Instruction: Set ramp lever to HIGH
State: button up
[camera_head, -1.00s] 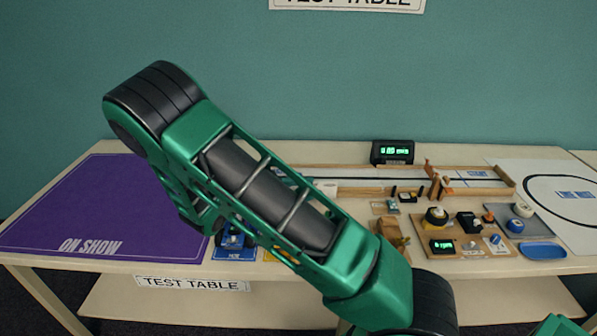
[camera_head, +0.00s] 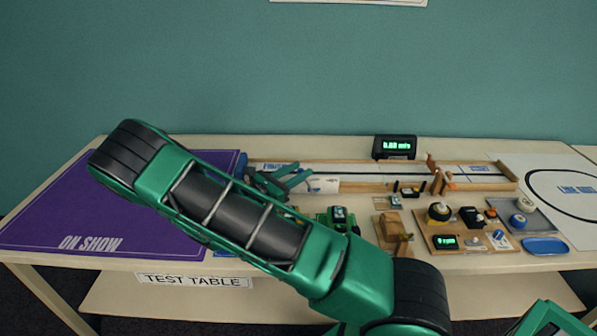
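The ramp track (camera_head: 385,188) is a long wooden-edged lane along the back of the test table. An upright orange-brown wooden piece (camera_head: 432,172) stands across it towards the right, with a small orange part beside it. I cannot tell for sure which part is the ramp lever, nor read its setting. My gripper (camera_head: 302,178) shows small and partly hidden beyond my green arm, at the left end of the track. Its two green fingers look spread apart with nothing between them. It is well left of the upright wooden piece.
A lit display (camera_head: 395,147) stands behind the track. A wooden block (camera_head: 393,228), a small green vehicle (camera_head: 338,217), a board with knobs (camera_head: 470,244), a grey tray (camera_head: 535,222) and a blue dish (camera_head: 545,247) stand in front. The purple mat (camera_head: 60,215) is bare where visible.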

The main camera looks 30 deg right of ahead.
jog(key=shift+w+d, duration=0.1)
jog(key=shift+d, duration=0.5)
grip_shut()
jog(key=shift+r, duration=0.1)
